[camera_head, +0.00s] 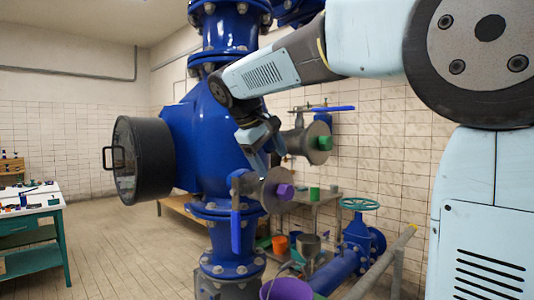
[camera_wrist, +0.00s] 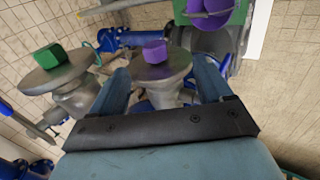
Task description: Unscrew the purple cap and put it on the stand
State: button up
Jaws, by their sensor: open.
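The purple cap (camera_head: 285,192) sits on the round grey flange (camera_head: 272,190) of the lower valve outlet, on the blue pipe's right side. In the wrist view the purple cap (camera_wrist: 155,52) shows ahead, between my fingers in the picture. My gripper (camera_head: 265,164) is open and empty, just above and behind the flange in the head view; its two fingers also show in the wrist view (camera_wrist: 163,80), apart from the cap. A small grey stand-like table (camera_head: 312,200) with a green object on it is behind; I cannot tell whether it is the task's stand.
A second outlet with a green cap (camera_head: 324,143) is above right; the green cap (camera_wrist: 49,57) is left in the wrist view. A blue lever (camera_head: 236,230) hangs beside the lower flange. A purple bucket (camera_head: 286,290) stands below. Open floor lies left.

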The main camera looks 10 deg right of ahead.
aim_at(284, 187)
jog(key=x, duration=0.4)
jog(key=w+x, duration=0.1)
jog(key=x, duration=0.3)
jog(key=w+r+x, duration=0.1)
jog(key=x, duration=0.4)
jog(key=shift+w+f, duration=0.15)
jog(key=shift+w, duration=0.1)
